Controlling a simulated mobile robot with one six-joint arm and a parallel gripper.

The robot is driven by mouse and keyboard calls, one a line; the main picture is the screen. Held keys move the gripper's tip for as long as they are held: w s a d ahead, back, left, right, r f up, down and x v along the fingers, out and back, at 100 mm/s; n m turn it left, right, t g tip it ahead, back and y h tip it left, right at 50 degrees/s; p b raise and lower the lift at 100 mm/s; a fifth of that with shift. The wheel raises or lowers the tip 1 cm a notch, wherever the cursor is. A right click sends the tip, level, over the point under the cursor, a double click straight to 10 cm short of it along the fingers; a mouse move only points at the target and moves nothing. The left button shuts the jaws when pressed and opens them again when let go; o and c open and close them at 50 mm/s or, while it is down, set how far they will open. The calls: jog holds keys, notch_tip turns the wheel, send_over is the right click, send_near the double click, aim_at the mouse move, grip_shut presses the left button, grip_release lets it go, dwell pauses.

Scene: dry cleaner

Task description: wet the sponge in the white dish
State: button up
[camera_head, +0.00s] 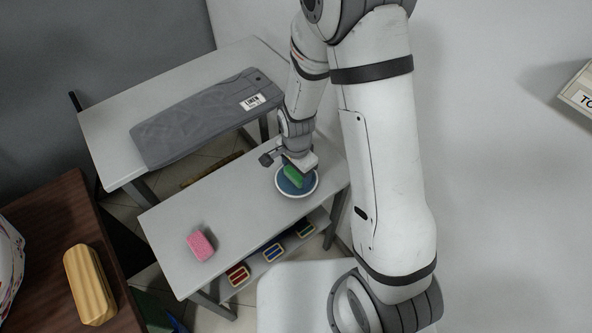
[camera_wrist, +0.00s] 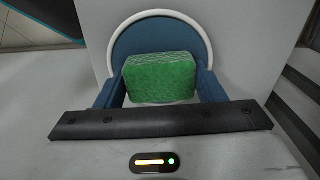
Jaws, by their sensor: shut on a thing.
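A green sponge (camera_wrist: 160,78) is between the two blue fingers of my gripper (camera_wrist: 160,88) in the wrist view. My gripper is shut on it. In the head view the green sponge (camera_head: 293,175) is over the white dish (camera_head: 317,187), which has a blue inside and a white rim. The dish's rim (camera_wrist: 205,38) also shows in the wrist view, behind the sponge. My gripper (camera_head: 293,170) points down at the dish in the head view. I cannot tell whether the sponge touches the dish's inside.
A pink sponge (camera_head: 201,245) lies on the same grey table (camera_head: 170,222). Several small coloured boxes (camera_head: 272,252) stand on the shelf below. A grey board labelled linen (camera_head: 200,115) lies on the table behind. A tan object (camera_head: 88,285) is on the brown table (camera_head: 45,225) at left.

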jog(key=shift+r+p, duration=2.3)
jog(key=shift+r, duration=1.2)
